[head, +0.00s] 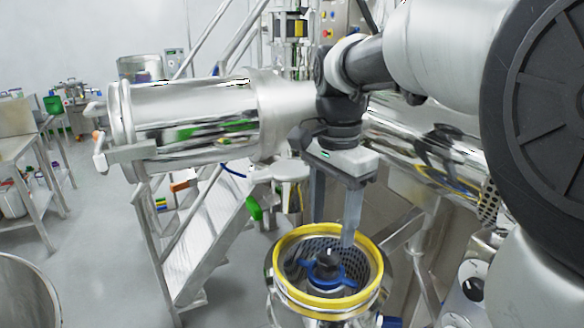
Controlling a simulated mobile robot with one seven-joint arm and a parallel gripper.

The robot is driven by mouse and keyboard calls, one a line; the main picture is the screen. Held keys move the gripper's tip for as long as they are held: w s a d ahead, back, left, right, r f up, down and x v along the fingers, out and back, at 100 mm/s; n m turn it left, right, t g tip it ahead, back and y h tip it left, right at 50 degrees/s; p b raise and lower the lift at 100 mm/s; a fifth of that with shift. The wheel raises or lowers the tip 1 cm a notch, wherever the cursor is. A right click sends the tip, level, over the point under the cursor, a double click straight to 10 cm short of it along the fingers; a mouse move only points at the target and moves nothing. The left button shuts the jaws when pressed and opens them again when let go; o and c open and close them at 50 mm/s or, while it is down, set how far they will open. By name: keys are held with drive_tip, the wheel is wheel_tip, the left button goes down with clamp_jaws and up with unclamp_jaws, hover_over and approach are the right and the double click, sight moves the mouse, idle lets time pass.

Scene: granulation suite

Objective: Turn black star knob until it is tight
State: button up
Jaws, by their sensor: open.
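The black star knob (327,260) stands in the middle of a round mill bowl with a yellow rim (283,283), at the lower centre of the head view. It sits on top of a blue bladed part (345,278) inside a perforated metal screen (362,260). My gripper (335,232) is open and points down over the bowl. One finger is on the left at the far rim, and the other reaches down to the right of the knob. The fingers appear apart from the knob, but the exact depth is hard to judge. Nothing is between them.
A large shiny steel cylinder (195,118) is behind and left of my wrist. Metal steps with rails (205,240) stand left of the bowl. A panel with a dial (472,287) is at the lower right. Open grey floor (105,240) lies at left.

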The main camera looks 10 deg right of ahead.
wheel_tip(320, 180, up, 10)
drive_tip(key=shift+p, duration=0.35)
drive_tip(key=s+f+n+t, duration=0.5)
drive_tip(key=s+f+n, duration=0.7)
drive_tip(key=shift+s+a+n+t, duration=0.2)
drive_tip(key=shift+s+n+t, duration=0.1)
drive_tip(key=shift+n, duration=0.1)
